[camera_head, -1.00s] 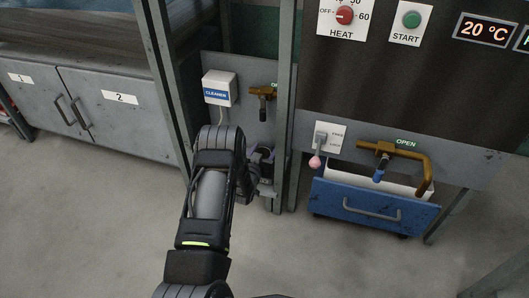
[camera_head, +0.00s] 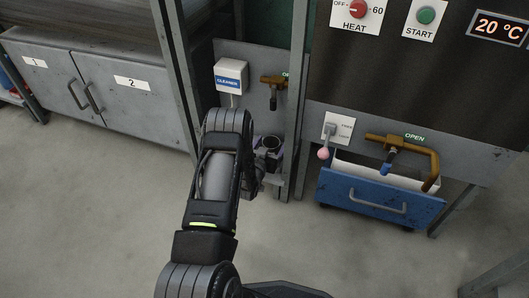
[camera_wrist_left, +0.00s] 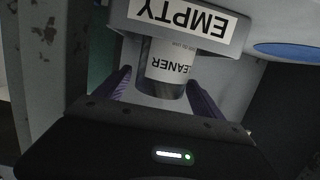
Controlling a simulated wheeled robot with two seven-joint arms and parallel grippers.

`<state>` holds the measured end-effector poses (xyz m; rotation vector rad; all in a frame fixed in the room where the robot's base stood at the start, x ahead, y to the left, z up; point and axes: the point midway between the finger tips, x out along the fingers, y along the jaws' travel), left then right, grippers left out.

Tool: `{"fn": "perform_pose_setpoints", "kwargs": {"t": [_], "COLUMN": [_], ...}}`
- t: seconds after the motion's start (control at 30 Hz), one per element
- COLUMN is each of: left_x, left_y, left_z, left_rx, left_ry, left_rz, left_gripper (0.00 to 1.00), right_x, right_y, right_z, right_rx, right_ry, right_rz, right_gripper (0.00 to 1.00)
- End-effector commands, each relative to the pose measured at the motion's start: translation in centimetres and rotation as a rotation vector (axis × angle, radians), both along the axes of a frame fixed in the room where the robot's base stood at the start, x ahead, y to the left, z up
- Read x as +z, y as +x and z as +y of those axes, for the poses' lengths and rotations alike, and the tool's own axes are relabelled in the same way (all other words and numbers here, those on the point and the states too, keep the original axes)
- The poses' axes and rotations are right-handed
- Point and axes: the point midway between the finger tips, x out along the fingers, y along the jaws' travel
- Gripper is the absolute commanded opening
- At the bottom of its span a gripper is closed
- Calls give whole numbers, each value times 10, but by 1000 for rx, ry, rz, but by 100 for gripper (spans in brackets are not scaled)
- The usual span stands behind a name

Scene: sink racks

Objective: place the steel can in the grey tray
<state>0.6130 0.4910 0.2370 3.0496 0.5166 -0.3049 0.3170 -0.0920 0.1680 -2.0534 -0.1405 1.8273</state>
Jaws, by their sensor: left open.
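The steel can (camera_wrist_left: 165,80) carries a white label reading "CLEANER", upside down in the left wrist view. Its dark open mouth also shows in the head view (camera_head: 272,142), just beyond my left wrist. My left gripper (camera_wrist_left: 160,88) is open, with one purple-padded finger on each side of the can. I cannot tell whether the fingers touch it. A grey tray-like part (camera_wrist_left: 125,18) with an "EMPTY" label overlaps the far end of the can in the left wrist view. I cannot tell whether the can rests in it. My right gripper is not in view.
A white cleaner dispenser (camera_head: 230,75) and a brass tap (camera_head: 273,80) are on the panel above the can. A metal post (camera_head: 298,100) stands close to its right. A blue drawer (camera_head: 375,200) stands open further right. Open floor lies in front.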

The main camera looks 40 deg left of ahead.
Motion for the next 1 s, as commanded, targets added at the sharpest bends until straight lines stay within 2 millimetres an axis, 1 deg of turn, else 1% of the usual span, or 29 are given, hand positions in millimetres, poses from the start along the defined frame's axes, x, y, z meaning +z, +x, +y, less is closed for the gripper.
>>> {"fn": "perform_pose_setpoints", "kwargs": {"t": [0.03,0.2,0.27,0.3,0.4,0.57,1.0], "left_x": [7,15,16,11,12,15,17], "left_y": [-11,-49,-61,-65,-72,-77,-77], "left_z": [-3,-16,-19,-19,-21,-25,-27], "left_rx": [1,1,4,8,9,4,0], "left_ry": [-2,-1,-3,-6,-5,-2,0], "left_rz": [4,5,4,5,6,2,0], "left_gripper": [79,79,79,79,79,79,79], "right_x": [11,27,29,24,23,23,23], "right_y": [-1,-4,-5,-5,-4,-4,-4], "right_z": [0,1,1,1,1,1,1], "right_rx": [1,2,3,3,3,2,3], "right_ry": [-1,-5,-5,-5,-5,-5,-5], "right_rz": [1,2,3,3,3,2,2], "right_gripper": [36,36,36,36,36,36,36]}}
